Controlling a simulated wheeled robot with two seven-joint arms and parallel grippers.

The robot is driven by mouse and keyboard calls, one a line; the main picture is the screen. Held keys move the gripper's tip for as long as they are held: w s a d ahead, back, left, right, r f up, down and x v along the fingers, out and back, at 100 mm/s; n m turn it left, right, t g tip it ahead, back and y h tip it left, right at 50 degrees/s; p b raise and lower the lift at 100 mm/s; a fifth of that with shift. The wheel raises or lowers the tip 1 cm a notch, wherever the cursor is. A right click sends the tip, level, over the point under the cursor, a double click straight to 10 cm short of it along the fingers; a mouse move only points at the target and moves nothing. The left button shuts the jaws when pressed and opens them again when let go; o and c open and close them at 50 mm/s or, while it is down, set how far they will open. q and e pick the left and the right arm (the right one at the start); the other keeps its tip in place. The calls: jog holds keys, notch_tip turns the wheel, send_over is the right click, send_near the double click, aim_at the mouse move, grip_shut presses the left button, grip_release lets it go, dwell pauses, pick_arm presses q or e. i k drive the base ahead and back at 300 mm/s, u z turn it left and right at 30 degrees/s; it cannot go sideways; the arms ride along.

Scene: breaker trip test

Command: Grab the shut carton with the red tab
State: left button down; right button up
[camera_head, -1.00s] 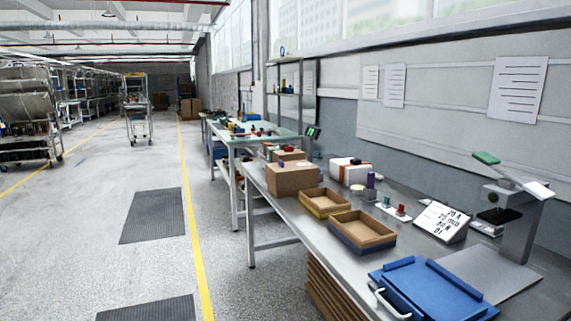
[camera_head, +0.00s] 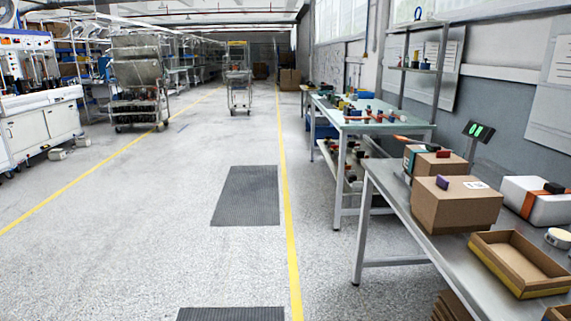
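A brown shut carton with a small red tab (camera_head: 432,162) stands on the near metal table at the right. Its lower front is hidden behind a larger shut carton (camera_head: 455,208), which has a purple tab and a white label on top. Neither of my grippers is in view, and nothing shows them near the cartons.
An open shallow tray with a yellow base (camera_head: 519,262) sits in front of the cartons. A white box with an orange band (camera_head: 537,200) is to their right. A green-lit display (camera_head: 479,131) stands behind.

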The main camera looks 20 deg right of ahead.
aim_at(444, 163)
jog(key=u, duration=0.05)
jog(key=i, duration=2.45)
jog(key=z, duration=0.55)
